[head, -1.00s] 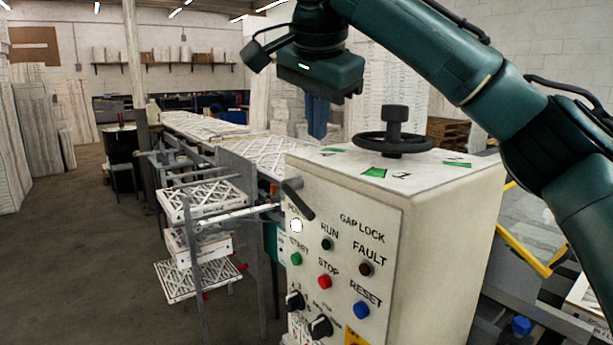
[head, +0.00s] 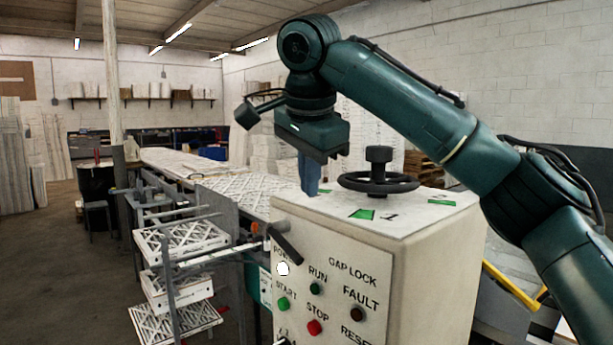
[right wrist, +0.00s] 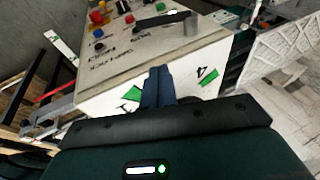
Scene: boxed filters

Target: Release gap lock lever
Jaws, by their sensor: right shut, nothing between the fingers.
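The gap lock lever (head: 286,247) is a black handle at the upper left of the cream control box's (head: 430,262) front panel. It slants down to the right. In the right wrist view the lever (right wrist: 160,20) lies beyond the fingertips, across the panel's edge. My right gripper (head: 309,190) points down with its blue fingers together and nothing between them. It is near the box's top left edge, above and apart from the lever. The fingers (right wrist: 159,72) also show closed in the right wrist view, over the box top. My left gripper is out of view.
A black handwheel (head: 378,182) stands on the box top, right of my fingers. Buttons and lamps, including red STOP (head: 314,327), cover the panel. A rack with white filters (head: 180,238) and a conveyor (head: 240,190) stand to the left. A yellow rail (head: 510,284) is at the right.

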